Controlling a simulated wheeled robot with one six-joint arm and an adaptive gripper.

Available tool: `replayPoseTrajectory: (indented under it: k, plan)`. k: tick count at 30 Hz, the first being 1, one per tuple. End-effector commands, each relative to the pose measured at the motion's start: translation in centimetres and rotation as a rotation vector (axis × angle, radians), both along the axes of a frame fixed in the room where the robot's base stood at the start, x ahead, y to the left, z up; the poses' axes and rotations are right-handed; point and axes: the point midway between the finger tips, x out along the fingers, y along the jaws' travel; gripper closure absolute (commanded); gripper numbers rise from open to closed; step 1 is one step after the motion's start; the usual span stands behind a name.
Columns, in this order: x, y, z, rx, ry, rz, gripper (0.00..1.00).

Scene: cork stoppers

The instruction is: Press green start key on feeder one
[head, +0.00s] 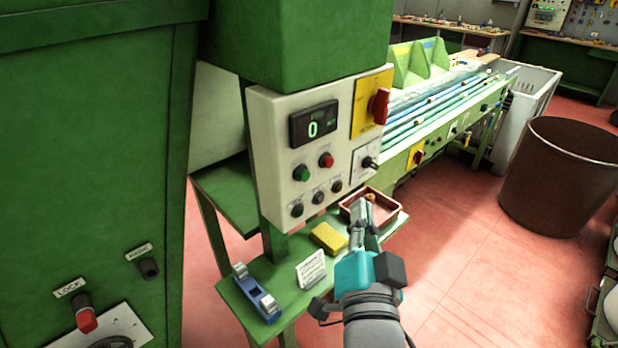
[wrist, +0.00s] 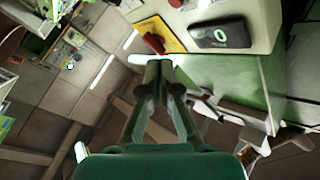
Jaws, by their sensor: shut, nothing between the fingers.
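The green start key (head: 302,173) is a round button on the left of the pale control panel (head: 263,125). A red key (head: 326,160) sits to its right. A display (head: 313,124) above them reads 0; it also shows in the wrist view (wrist: 219,35). My gripper (head: 361,208) is shut and empty, below and to the right of the panel, apart from the green key. In the wrist view the closed fingertips (wrist: 159,66) lie below the red rotary switch (wrist: 154,43). The green key cannot be made out in the wrist view.
Under the panel, a green shelf (head: 284,275) holds a tape dispenser (head: 256,293), a white card (head: 311,268), a yellow sponge (head: 328,237) and a red-brown tray (head: 384,205). A red rotary switch (head: 380,106) and a black knob (head: 369,162) stick out at the panel's right. A brown bin (head: 560,178) stands right.

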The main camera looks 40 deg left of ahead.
Motion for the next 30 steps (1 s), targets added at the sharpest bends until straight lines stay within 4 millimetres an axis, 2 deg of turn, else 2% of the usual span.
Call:
replayPoseTrajectory:
  k: [11,30]
  plan:
    - [0.1,0.5,-0.1,-0.001,0.001,0.001,1.0]
    - [0.6,7.6,0.0,0.0,-0.001,0.001,1.0]
